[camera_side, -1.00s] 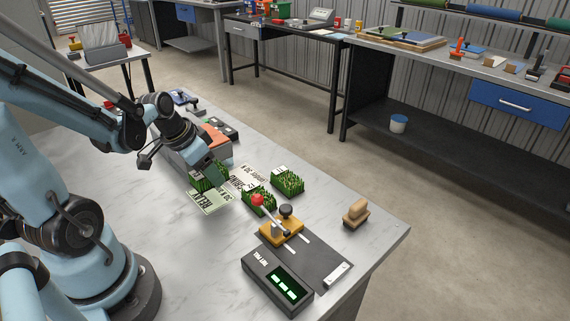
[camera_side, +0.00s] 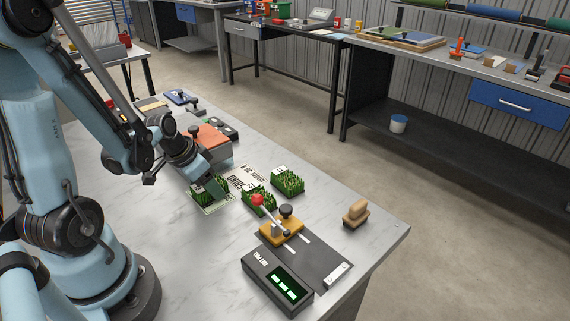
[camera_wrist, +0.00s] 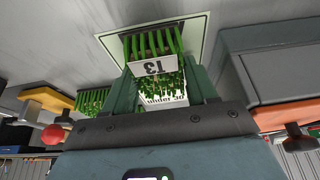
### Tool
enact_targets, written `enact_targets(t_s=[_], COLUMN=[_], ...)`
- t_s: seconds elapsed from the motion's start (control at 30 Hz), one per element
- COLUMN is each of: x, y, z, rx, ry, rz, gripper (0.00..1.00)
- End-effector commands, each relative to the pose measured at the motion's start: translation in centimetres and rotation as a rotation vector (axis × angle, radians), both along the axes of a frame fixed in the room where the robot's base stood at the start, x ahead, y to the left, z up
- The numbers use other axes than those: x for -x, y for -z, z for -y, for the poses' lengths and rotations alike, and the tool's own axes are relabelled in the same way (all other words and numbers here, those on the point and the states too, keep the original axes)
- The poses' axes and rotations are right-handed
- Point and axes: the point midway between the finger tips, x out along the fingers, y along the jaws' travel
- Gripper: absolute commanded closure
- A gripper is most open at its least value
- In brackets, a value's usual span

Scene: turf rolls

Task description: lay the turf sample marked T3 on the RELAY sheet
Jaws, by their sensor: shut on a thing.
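My gripper (camera_side: 208,183) is shut on the turf sample marked T3 (camera_wrist: 152,52), a block of green grass with a white label that reads upside down in the wrist view. In the side view the turf (camera_side: 207,194) is low over the pale green RELAY sheet (camera_side: 216,210) and hides most of it. I cannot tell whether its underside touches the sheet. The sheet also shows around the turf in the wrist view (camera_wrist: 194,35).
A white STAND sheet (camera_side: 240,174) lies beside the RELAY sheet. Two other turf samples (camera_side: 257,204) (camera_side: 289,182) stand to the right. A yellow device with a red knob (camera_side: 280,233), a grey block with an orange top (camera_side: 212,148) and a wooden-handled tool (camera_side: 356,213) are nearby.

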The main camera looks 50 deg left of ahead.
Motion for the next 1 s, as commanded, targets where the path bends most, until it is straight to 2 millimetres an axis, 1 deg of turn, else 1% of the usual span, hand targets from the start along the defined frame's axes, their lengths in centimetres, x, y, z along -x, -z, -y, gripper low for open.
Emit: enact_targets(t_s=[0.27, 0.3, 0.43, 0.47, 0.77, 1.0], x=[0.0, 0.0, 0.0, 0.0, 0.0, 0.3], y=[0.3, 0.3, 0.3, 0.3, 0.2, -0.8], z=[0.0, 0.0, 0.0, 0.0, 0.0, 0.0], rx=[0.000, 0.000, 0.000, 0.000, 0.000, -0.001], ry=[0.000, 0.000, 0.000, 0.000, 0.000, -0.001], rz=[0.000, 0.000, 0.000, 0.000, 0.000, 0.000], gripper=[0.77, 0.40, 0.20, 0.17, 0.17, 0.17])
